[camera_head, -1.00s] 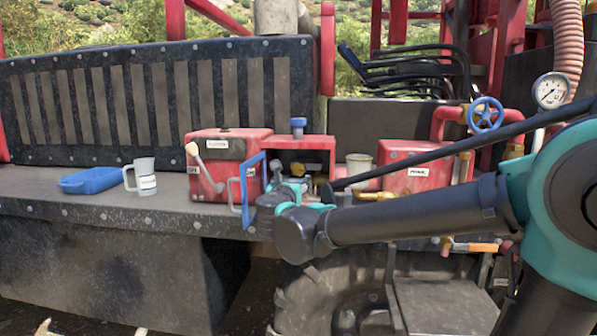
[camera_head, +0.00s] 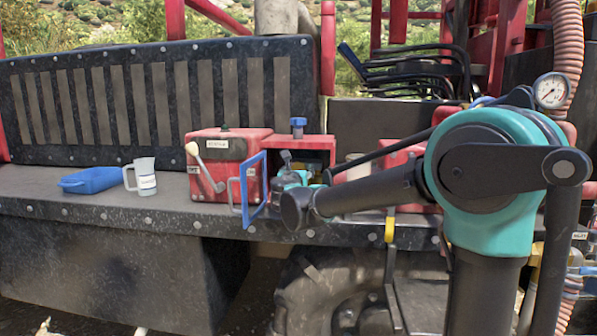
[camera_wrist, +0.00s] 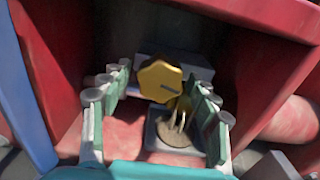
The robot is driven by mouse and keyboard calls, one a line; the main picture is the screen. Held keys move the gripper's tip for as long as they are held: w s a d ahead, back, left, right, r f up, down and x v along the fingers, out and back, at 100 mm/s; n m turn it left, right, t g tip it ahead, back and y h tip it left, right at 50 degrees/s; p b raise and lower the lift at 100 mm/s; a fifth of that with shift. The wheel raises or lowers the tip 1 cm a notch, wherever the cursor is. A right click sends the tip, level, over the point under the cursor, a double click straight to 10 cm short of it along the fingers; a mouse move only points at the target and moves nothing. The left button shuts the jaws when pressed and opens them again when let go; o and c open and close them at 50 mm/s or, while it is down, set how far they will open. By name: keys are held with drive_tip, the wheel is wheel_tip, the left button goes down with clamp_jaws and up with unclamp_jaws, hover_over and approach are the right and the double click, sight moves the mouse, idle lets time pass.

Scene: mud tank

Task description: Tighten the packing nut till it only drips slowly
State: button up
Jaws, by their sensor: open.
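A brass, lobed, nut-like piece (camera_wrist: 160,81) with a dark mark on its face sits between my finger pairs in the wrist view. It looks like the packing nut, but I cannot be sure. My gripper (camera_wrist: 158,97) is open around it, with a gap on both sides. A dull brass pronged piece (camera_wrist: 178,128) lies below it on a grey square base (camera_wrist: 155,140). In the head view my teal gripper (camera_head: 290,179) is at the mouth of the open red box (camera_head: 318,142), whose inside is mostly hidden. I cannot make out any dripping.
A blue-framed door (camera_head: 255,190) stands open just left of my gripper; its frame also shows in the wrist view (camera_wrist: 24,95). A red box with a lever (camera_head: 215,145) is beside it. A white mug (camera_head: 147,183) and blue tray (camera_head: 92,180) stand farther left.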

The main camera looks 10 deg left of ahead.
drive_tip(key=c, duration=1.2)
drive_tip(key=shift+o, duration=0.2)
drive_tip(key=shift+m, duration=0.3)
drive_tip(key=m, duration=0.3)
drive_tip(key=shift+a+m, duration=0.1)
drive_tip(key=shift+m, duration=1.7)
